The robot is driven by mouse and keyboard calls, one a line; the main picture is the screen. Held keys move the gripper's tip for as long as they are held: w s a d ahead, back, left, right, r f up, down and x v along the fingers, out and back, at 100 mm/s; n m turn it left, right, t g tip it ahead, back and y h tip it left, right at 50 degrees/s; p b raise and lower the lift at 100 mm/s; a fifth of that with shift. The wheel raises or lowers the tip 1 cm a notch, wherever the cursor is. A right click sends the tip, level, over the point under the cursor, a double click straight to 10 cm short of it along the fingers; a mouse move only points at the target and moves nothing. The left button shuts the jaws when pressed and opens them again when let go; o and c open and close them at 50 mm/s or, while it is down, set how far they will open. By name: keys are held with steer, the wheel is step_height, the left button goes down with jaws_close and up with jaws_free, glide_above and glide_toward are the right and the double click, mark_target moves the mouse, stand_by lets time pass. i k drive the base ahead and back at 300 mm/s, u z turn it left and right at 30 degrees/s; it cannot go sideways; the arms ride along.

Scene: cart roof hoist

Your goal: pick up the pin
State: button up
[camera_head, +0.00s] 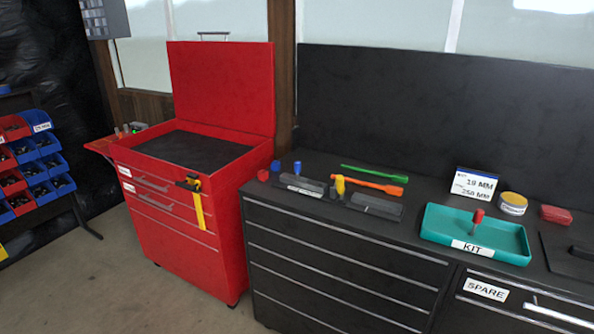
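Which piece is the pin is not certain from this view. A small upright piece with a red top and a paler lower part (478,216) stands in the teal KIT tray (432,228) on the dark bench, toward the right. A yellow upright piece (340,184) stands among the dark blocks at the middle of the bench. A blue peg (297,167) stands near the bench's left end. My gripper is not in view.
The dark bench (425,190) has a panel behind it. Dark blocks, a green tool (373,174) and an orange tool (370,182) lie left of the tray. A red cart (215,190) with its lid raised stands left. Bins (28,165) stand far left; floor before the cart is clear.

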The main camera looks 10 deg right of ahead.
mark_target(297, 165)
steer(key=k, duration=1.35)
steer(key=u, duration=0.55)
steer(key=i, duration=0.85)
steer(key=u, duration=0.55)
steer(key=i, duration=2)
steer(key=z, duration=0.5)
